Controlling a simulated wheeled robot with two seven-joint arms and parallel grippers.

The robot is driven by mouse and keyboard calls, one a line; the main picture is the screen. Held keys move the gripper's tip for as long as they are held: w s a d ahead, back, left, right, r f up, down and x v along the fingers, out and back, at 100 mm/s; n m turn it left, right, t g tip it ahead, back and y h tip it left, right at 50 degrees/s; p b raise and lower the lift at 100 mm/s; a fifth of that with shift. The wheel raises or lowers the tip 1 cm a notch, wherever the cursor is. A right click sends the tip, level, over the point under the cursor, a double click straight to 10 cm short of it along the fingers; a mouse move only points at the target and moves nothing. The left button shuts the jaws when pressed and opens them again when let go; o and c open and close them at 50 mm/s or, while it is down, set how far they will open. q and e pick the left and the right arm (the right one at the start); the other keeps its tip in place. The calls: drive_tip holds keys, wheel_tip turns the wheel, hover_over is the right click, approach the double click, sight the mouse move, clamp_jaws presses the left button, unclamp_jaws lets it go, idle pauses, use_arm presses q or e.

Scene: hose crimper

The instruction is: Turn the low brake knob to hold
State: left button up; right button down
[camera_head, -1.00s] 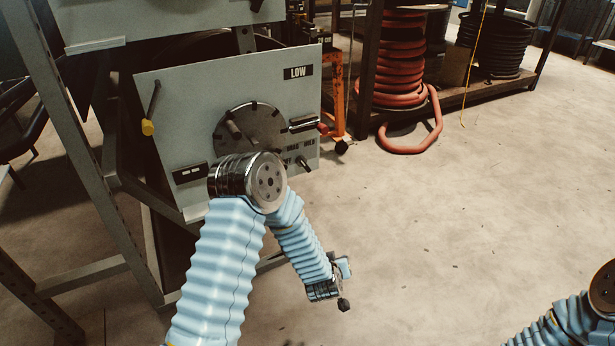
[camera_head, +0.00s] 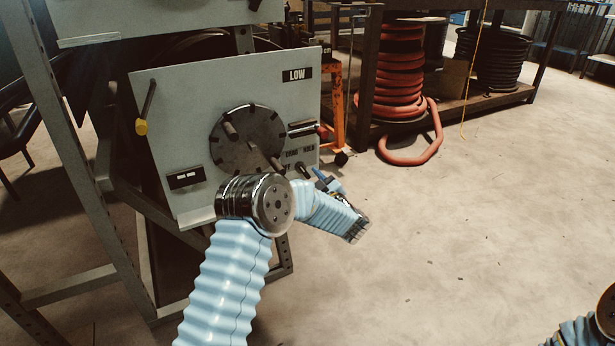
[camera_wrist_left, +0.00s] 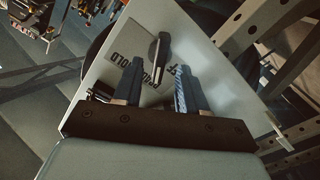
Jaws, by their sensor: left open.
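The low brake knob (camera_head: 302,169) is a small dark lever knob at the lower right of the grey LOW panel (camera_head: 185,110), by the printed words DRAG and HOLD. In the left wrist view the knob (camera_wrist_left: 159,48) stands out from the panel, just beyond and between the fingertips. My left gripper (camera_head: 320,177) is open at the panel's lower right corner, close to the knob; its open fingers (camera_wrist_left: 158,70) show nothing held. Part of the OFF label is hidden behind my left arm. My right gripper is out of the picture.
A large round dial (camera_head: 240,140) with pegs sits mid-panel, above my left arm. A horizontal handle (camera_head: 305,129) with a red end is above the knob.

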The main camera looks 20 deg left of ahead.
sight(302, 169)
use_arm(q)
drive_tip(key=shift+x, duration=1.35)
clamp_jaws()
